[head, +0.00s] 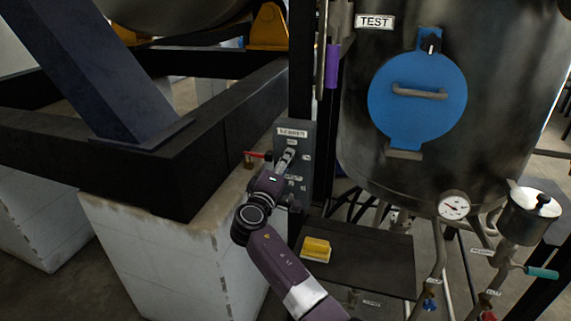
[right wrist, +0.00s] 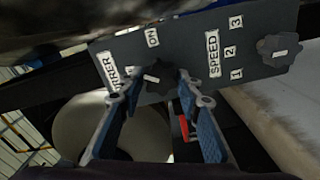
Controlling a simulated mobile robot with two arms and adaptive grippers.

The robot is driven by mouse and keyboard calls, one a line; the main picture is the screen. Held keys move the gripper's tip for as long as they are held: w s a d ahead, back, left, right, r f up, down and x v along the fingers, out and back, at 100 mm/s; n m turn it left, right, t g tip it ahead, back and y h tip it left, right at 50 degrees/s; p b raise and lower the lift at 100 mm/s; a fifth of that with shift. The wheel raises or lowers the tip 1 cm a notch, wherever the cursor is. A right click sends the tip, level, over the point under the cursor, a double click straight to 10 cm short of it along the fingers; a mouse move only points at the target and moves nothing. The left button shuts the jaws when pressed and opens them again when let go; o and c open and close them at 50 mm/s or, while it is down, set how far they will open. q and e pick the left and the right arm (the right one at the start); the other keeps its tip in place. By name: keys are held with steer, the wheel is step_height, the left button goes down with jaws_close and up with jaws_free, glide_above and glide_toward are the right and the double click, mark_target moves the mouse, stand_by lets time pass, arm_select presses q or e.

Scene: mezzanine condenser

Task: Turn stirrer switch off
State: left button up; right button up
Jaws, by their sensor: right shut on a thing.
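The grey stirrer panel (head: 304,144) stands upright on a post left of the big steel tank. It also fills the top of the right wrist view (right wrist: 198,50), with STIRRER, ON and SPEED labels. The black stirrer switch knob (right wrist: 157,77) sits between the labels. My right gripper (right wrist: 163,88) has its two fingertips closed around this knob. In the head view my right gripper (head: 285,160) reaches up to the panel and covers the knob. The knob's white mark shows, but I cannot tell exactly where it points. My left gripper is not in view.
A second knob for speed (right wrist: 279,50) sits beside numbers 1, 2, 3. A red-handled valve (head: 256,155) is just left of the panel. The tank (head: 350,130) with blue hatch (head: 395,110) stands right.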

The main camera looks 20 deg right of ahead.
steer(key=shift+n+p, duration=0.9)
steer(key=shift+n, duration=2.3)
steer(key=o, duration=1.2)
steer(key=shift+f, duration=0.1)
steer(key=shift+c, duration=0.2)
steer(key=v, duration=1.2)
steer(key=shift+w, duration=0.1)
